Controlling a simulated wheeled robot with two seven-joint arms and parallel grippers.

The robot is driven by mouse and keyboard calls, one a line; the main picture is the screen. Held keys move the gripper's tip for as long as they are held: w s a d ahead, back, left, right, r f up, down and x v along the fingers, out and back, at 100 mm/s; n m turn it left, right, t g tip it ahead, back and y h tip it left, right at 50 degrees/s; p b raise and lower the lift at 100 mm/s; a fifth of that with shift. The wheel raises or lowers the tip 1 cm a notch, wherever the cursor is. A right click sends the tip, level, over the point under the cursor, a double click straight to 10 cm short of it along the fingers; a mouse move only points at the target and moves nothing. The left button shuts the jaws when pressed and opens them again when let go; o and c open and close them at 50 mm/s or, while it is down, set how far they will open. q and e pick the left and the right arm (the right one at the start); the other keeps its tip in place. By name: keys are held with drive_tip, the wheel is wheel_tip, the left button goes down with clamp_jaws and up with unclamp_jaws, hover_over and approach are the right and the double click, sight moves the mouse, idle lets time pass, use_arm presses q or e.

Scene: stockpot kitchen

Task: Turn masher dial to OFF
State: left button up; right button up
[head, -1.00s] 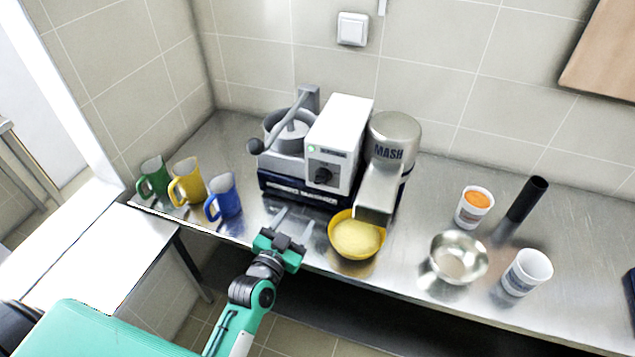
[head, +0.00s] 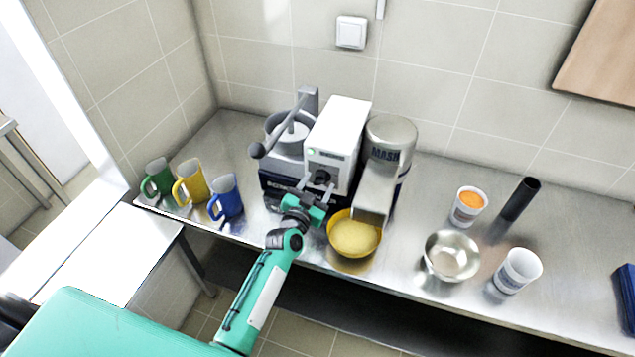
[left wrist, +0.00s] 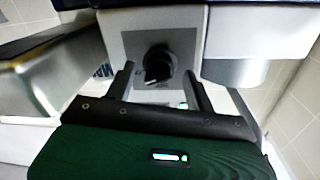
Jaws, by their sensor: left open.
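The masher (head: 337,130) is a white box with a steel cylinder marked MASH, standing on the steel counter. Its black dial (left wrist: 157,65) shows in the left wrist view on a grey panel, with a pale pointer mark; lettering near it is too small to read. My left gripper (head: 321,181) is at the front of the white box, in front of the dial. In the left wrist view its two fingers (left wrist: 160,85) are open, one on each side of the dial; I cannot tell whether they touch it. My right gripper is not in view.
A yellow bowl (head: 337,244) of mash stands under the spout, right beside my left gripper. Green, yellow and blue mugs (head: 226,197) stand to the left. A lever press (head: 282,140) adjoins the box. A steel bowl (head: 432,264) and cups stand right.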

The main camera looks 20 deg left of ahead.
use_arm(q)
drive_tip(key=shift+w, duration=0.25)
drive_tip(key=c, duration=0.9)
drive_tip(key=shift+c, duration=0.2)
